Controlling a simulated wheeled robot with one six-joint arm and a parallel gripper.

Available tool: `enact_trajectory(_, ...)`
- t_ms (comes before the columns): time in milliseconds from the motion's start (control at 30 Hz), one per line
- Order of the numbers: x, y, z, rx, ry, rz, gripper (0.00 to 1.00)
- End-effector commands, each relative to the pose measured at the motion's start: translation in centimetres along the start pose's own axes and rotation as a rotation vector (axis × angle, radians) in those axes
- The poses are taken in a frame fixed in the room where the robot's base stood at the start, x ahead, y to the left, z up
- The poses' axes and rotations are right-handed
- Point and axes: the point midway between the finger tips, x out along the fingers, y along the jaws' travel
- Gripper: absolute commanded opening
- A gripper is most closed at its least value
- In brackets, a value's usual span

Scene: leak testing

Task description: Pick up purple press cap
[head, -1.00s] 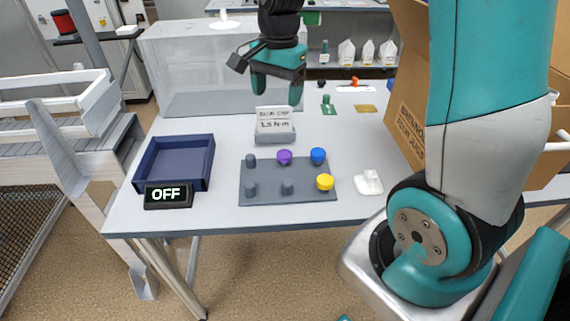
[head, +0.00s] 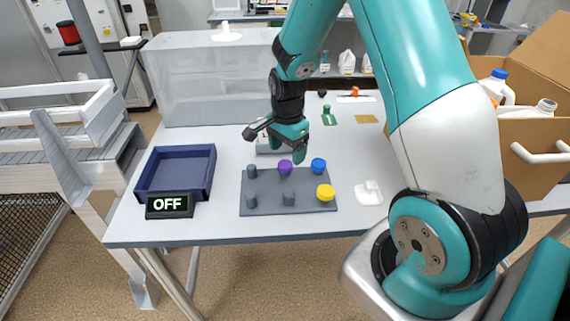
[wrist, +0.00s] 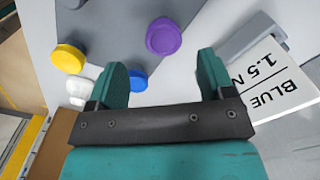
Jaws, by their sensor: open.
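The purple press cap (head: 285,167) sits on the back row of the grey peg plate (head: 270,205), left of the blue cap. In the wrist view the purple cap (wrist: 163,36) lies beyond the fingertips, roughly between their lines and apart from both. My gripper (head: 287,150) hangs just above and behind the purple cap, with its fingers spread and nothing between them. The two teal fingers also show open in the wrist view (wrist: 160,68).
A blue cap (head: 318,165) and a yellow cap (head: 325,192) stand right of the purple one. Bare pegs (head: 251,171) fill the plate's left side. A white label stand (wrist: 275,78) is close beside one finger. A blue tray (head: 208,178) and OFF display (head: 169,205) are left.

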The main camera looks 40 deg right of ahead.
Motion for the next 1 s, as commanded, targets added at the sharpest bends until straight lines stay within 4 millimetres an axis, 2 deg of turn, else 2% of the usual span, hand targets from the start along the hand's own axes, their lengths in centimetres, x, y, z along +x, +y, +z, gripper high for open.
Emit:
enact_trajectory(200,3.1,-0.4,0.1,0.000,-0.002,0.006,0.75)
enact_trajectory(300,4.0,-0.4,0.1,0.000,-0.001,0.003,0.75)
enact_trajectory(567,4.3,-0.5,0.1,0.000,0.000,0.000,0.75)
enact_trajectory(700,4.3,-0.4,0.1,0.000,0.000,0.001,0.43)
enact_trajectory(800,4.3,-0.4,0.1,0.000,0.000,0.001,0.22)
enact_trajectory(1000,4.3,-0.4,0.1,0.000,0.000,0.001,0.22)
